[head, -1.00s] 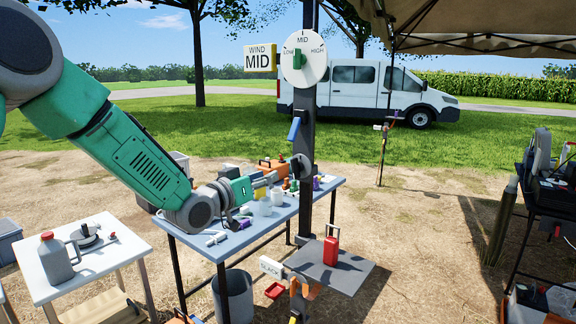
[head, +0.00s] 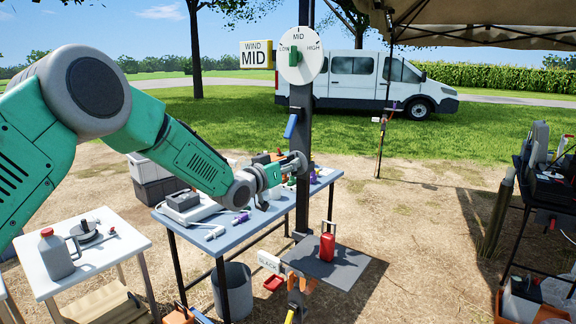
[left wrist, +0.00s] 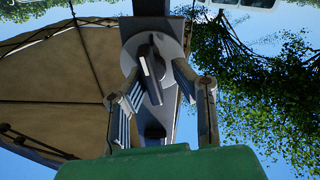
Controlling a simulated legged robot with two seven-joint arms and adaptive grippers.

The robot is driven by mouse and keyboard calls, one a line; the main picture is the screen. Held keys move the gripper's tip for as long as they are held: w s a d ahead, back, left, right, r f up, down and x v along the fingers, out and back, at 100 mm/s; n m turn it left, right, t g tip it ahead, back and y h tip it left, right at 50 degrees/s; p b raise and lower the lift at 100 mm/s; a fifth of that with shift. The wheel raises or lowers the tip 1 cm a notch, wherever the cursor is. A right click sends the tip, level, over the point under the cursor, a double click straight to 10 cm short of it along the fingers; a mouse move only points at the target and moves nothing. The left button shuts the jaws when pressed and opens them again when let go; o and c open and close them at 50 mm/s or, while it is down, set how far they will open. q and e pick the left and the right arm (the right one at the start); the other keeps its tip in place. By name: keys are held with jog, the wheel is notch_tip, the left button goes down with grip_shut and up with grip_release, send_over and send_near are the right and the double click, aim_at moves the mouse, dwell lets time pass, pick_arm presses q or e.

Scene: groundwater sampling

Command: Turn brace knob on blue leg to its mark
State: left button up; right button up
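A grey disc (left wrist: 170,45) with a dark bar-shaped knob (left wrist: 152,68) shows upside down in the left wrist view, on the dark post. In the head view the disc (head: 299,164) sits partway up the post (head: 303,120), below a blue lever (head: 291,126). My left gripper (head: 277,172) is right in front of the disc. In the wrist view its fingers (left wrist: 157,82) are spread on either side of the knob, apparently apart from it. No mark can be made out. I cannot tell which leg is blue. My right gripper is not in view.
The post carries a white LOW-MID-HIGH dial (head: 300,72) and a WIND MID sign (head: 257,55). A blue table (head: 203,250) stands behind my forearm. A canopy leg (head: 383,140) is at right, with bare ground between.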

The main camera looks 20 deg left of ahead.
pick_arm(q)
jog(key=shift+d+r, duration=0.1)
jog(key=shift+d, duration=0.2)
grip_shut()
jog(key=shift+d, duration=0.25)
jog(key=shift+a+m+b, duration=0.1)
jog(key=shift+m+b, duration=0.7)
jog(key=shift+b, duration=0.05)
jog(key=shift+a+m, duration=0.15)
jog(key=shift+m, duration=0.35)
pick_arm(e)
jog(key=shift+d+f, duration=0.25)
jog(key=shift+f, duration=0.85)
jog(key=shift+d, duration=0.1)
pick_arm(q)
jog(key=shift+o, duration=2.4)
grip_release()
